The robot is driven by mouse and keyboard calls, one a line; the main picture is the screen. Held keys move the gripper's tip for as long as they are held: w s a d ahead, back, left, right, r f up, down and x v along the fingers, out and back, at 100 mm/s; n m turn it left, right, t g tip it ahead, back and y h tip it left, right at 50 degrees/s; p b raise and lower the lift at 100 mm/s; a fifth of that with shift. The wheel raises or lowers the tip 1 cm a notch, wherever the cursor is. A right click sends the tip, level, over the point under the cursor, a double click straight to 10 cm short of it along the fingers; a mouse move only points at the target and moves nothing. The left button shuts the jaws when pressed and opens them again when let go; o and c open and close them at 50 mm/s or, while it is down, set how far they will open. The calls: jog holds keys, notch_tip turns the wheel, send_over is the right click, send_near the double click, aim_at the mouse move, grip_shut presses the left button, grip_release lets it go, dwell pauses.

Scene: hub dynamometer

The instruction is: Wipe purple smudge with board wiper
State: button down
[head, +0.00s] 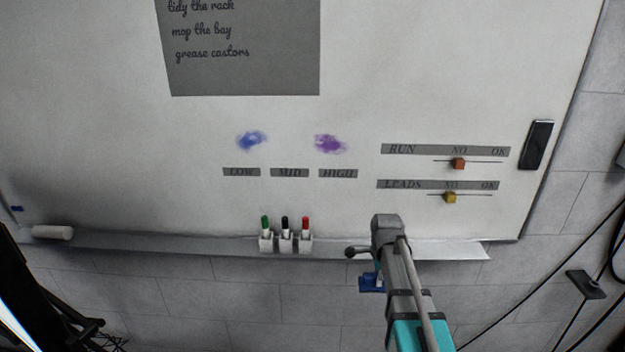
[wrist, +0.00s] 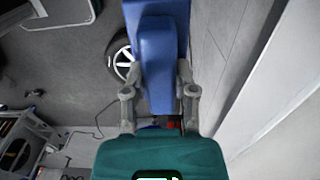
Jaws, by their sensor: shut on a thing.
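The purple smudge (head: 329,144) is on the whiteboard above the HIGH label, right of a blue smudge (head: 251,140). My gripper (wrist: 158,92) is shut on a blue block, which I take to be the board wiper (wrist: 160,60); it sticks out beyond the fingers. In the head view a blue part of the wiper (head: 371,283) shows left of my arm, below the tray line in the picture. My arm hides most of the gripper there. The wiper appears apart from the smudge.
The whiteboard (head: 120,140) has a tray (head: 150,243) along its lower edge. A holder (head: 285,243) with green, black and red pens is left of my arm. A white cylinder (head: 52,232) lies at the tray's left. Sliders (head: 458,163) and a black device (head: 536,145) are at right.

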jog(key=shift+f+b, duration=0.95)
jog(key=shift+f, duration=0.5)
